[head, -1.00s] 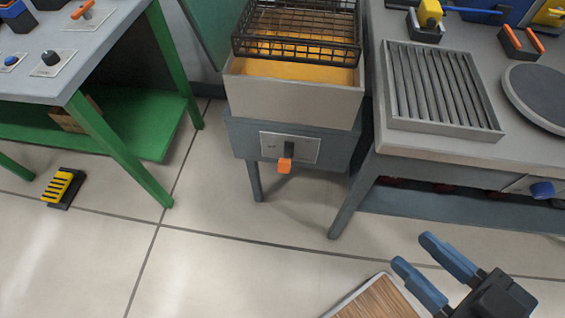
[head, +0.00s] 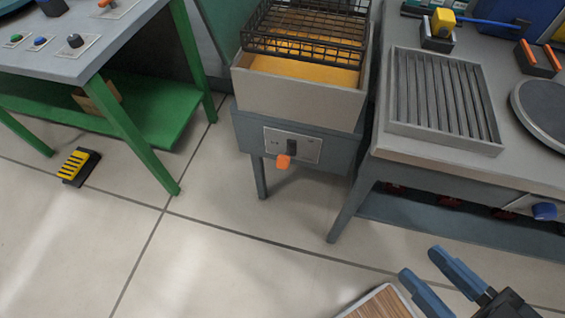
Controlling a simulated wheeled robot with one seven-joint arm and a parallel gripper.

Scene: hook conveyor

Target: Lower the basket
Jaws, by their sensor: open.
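The black wire basket (head: 308,30) sits over a grey box-shaped vat (head: 292,94) with a yellow-orange surface inside, at the top centre of the head view. The vat stands on a grey stand, whose front panel (head: 306,147) carries a dark lever with an orange tip (head: 283,161). My gripper (head: 428,272) is at the lower right, with its blue fingers apart and nothing between them. It is well apart from the basket and the lever, nearer to me.
A green-legged table (head: 90,62) with knobs is on the left, and a yellow-black pedal (head: 76,166) lies on the floor. A grey workbench (head: 430,152) with a ribbed tray (head: 444,136) is on the right. A wooden-topped board (head: 380,304) shows at the bottom. Floor before the stand is clear.

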